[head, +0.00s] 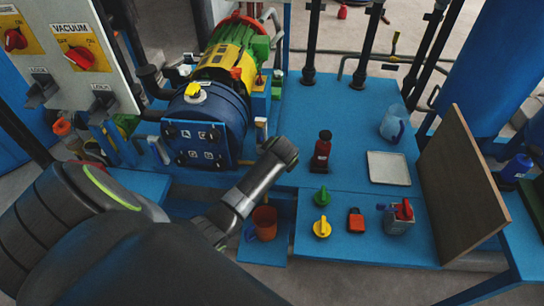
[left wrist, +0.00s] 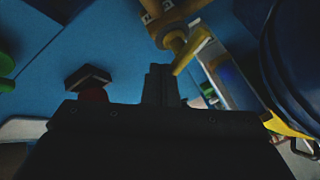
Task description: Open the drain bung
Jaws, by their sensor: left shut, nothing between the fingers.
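The blue vessel (head: 203,125), with a lettered front plate and a yellow knob (head: 195,91) on top, stands left of centre. It fills the right edge of the left wrist view (left wrist: 300,50). A yellow fitting with a lever (left wrist: 186,45) shows beyond my fingers in that view. I cannot tell which part is the drain bung. My left gripper (head: 284,151) is right of the vessel's front, over the blue bench edge, apart from the vessel. Its fingers, also in the left wrist view (left wrist: 160,85), are shut and empty. My right gripper is out of view.
A red bottle with a dark cap (head: 321,152) stands just right of my left gripper. Green (head: 321,196) and yellow (head: 322,228) knobs, a red-handled metal part (head: 399,217), a white tray (head: 388,168) and an upright brown board (head: 462,190) lie further right. A brown cup (head: 264,222) sits below.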

